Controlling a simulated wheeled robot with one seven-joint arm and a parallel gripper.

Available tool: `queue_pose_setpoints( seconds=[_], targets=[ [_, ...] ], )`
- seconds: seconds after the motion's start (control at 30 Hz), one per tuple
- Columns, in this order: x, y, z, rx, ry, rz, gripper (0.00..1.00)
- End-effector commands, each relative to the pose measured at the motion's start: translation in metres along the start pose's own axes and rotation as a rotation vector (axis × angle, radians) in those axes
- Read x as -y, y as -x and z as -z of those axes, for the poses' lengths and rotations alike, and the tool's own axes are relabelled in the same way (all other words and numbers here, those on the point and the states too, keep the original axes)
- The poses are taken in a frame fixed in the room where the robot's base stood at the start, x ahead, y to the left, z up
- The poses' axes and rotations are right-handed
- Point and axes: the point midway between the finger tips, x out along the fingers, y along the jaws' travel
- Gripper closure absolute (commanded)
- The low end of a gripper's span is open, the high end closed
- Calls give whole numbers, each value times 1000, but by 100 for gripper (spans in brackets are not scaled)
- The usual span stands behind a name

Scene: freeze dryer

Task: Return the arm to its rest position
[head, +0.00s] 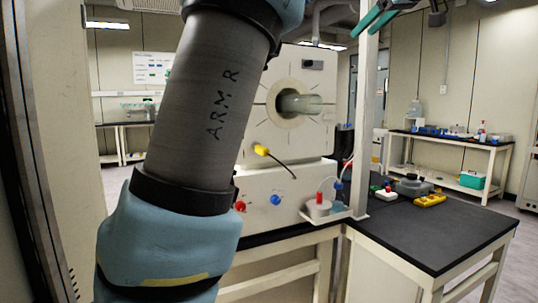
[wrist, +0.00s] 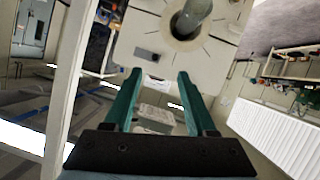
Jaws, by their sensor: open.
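My gripper (wrist: 157,88) is open in the wrist view, with its two green fingers apart and nothing between them. In the head view its green fingers (head: 377,18) show at the top edge, near the white upright post. My grey arm link marked "ARM R" crosses the left half of the head view and hides part of the scene. The freeze dryer (head: 290,135) is a cream machine with a round port and a glass cylinder (head: 300,104). The machine and cylinder also show at the top of the wrist view (wrist: 192,18). My gripper appears apart from them.
A white post (head: 362,110) stands beside the freeze dryer. A black-topped bench (head: 440,235) at right carries a yellow block (head: 429,201) and small items near its back. A side table (head: 450,140) stands at the far right. The bench's front part is clear.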

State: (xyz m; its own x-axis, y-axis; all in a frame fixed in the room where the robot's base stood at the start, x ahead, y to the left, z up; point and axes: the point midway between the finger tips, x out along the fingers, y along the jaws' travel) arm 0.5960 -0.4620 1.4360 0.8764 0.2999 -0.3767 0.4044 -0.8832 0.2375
Motion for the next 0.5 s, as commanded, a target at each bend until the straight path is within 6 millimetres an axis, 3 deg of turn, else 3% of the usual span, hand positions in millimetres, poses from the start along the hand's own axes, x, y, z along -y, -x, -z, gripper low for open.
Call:
queue_pose_setpoints(
  seconds=[0.27, 0.5],
  targets=[
    [14, -36, -28, 72, -140, 22, 43],
    [42, -82, -69, 191, -320, 41, 43]
  ],
)
